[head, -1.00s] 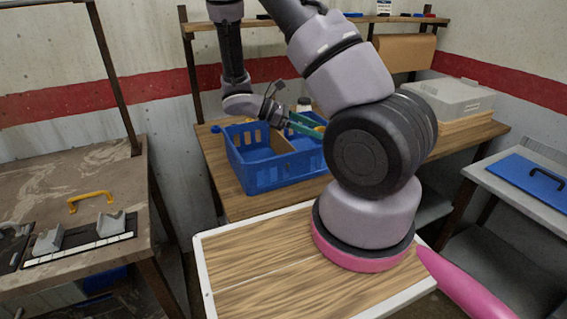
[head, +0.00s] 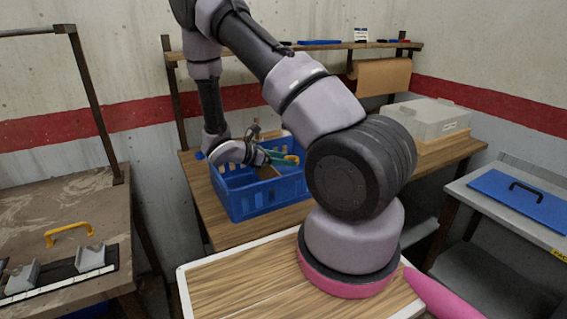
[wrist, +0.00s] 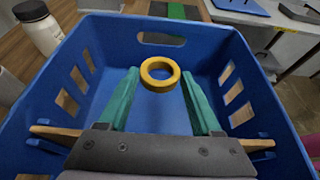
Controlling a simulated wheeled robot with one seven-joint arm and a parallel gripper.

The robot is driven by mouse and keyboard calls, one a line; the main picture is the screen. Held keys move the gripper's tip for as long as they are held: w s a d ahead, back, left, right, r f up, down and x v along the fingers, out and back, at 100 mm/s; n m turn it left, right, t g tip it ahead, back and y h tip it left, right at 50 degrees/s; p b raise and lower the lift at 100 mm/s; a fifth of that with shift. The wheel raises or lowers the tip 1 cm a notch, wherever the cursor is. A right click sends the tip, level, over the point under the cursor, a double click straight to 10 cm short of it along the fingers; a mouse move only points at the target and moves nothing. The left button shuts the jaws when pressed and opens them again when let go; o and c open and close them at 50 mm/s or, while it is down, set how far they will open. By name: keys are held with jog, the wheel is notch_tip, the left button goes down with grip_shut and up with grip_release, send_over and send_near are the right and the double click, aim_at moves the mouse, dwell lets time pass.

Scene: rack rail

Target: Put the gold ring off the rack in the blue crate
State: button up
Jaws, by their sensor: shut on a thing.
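The gold ring (wrist: 161,87) is between the green fingertips of my gripper (wrist: 160,76) in the wrist view. My gripper is shut on it. Both are over the blue crate; its floor and walls (wrist: 250,80) surround them in that view. I cannot tell the ring's exact height above the floor. In the head view the blue crate (head: 265,202) stands on the wooden bench, with my gripper (head: 290,160) over its opening. A brown divider (wrist: 52,133) crosses the crate under my gripper's body.
A white bottle (wrist: 38,28) stands outside the crate. A shelf rail (head: 340,45) with small items runs behind the bench. A grey lidded box (head: 425,118) is at the bench's right. A side table with a blue panel (head: 515,200) stands farther right.

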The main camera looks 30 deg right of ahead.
jog(key=shift+f, duration=0.55)
jog(key=shift+f, duration=0.1)
jog(key=shift+s+a+f, duration=0.1)
jog(key=shift+s+f, duration=0.1)
jog(key=shift+f, duration=0.35)
jog(key=o, duration=1.4)
jog(key=shift+r, duration=0.4)
jog(key=r+v, duration=0.1)
jog(key=v, duration=1.1)
jog(key=s+r+m+t+y, duration=0.2)
jog(key=s+r+m+y, duration=0.3)
jog(key=r, duration=0.6)
jog(key=s+a+r+m+t+y, duration=0.1)
jog(key=s+r+m+y, duration=0.4)
jog(key=r+m, duration=0.5)
jog(key=s+a+r+m+t+y, duration=0.1)
jog(key=s+r+m+t+y, duration=0.2)
jog(key=s+r+m+y, duration=0.2)
jog(key=shift+s+r+m+t, duration=0.15)
jog(key=shift+s+r+m, duration=0.4)
jog(key=shift+r, duration=0.55)
jog(key=shift+s+r+m+t, duration=0.1)
jog(key=shift+s+r+m, duration=0.2)
jog(key=shift+s+r, duration=0.65)
jog(key=shift+s+r+m+t, duration=0.15)
jog(key=shift+s+r+m, duration=0.3)
jog(key=shift+r, duration=0.8)
